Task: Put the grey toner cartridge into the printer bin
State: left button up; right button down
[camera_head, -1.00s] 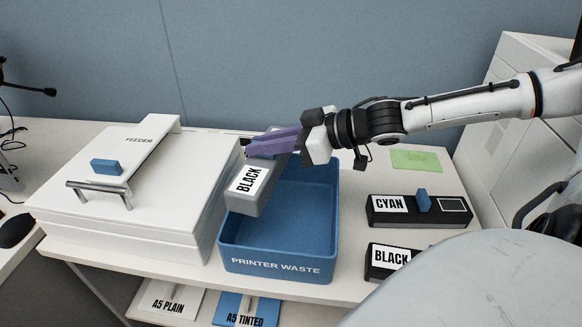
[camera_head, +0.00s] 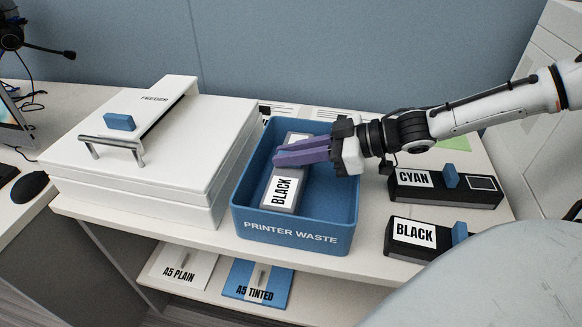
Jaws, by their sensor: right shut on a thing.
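The grey toner cartridge (camera_head: 284,200), with a white BLACK label, is inside the blue bin marked PRINTER WASTE (camera_head: 295,237), toward its left side. It lies lengthwise, and I cannot tell whether it touches the floor of the bin. My right gripper (camera_head: 280,156), with purple fingers, reaches in over the bin from the right and is shut on the cartridge near its far end. The fingers hide part of the cartridge's top. My left gripper is not in view.
A white feeder box (camera_head: 140,150) with a handle stands left of the bin. A black CYAN cartridge (camera_head: 445,187) and a black BLACK cartridge (camera_head: 425,238) lie to the right. A lower shelf holds A5 PLAIN (camera_head: 182,270) and A5 TINTED (camera_head: 258,284) packs.

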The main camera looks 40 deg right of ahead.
notch_tip(320, 180, down, 2)
jog(key=shift+f+b, duration=0.2)
jog(key=shift+b, duration=0.2)
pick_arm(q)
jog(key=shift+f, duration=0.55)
pick_arm(e)
jog(key=c, duration=1.7)
grip_release()
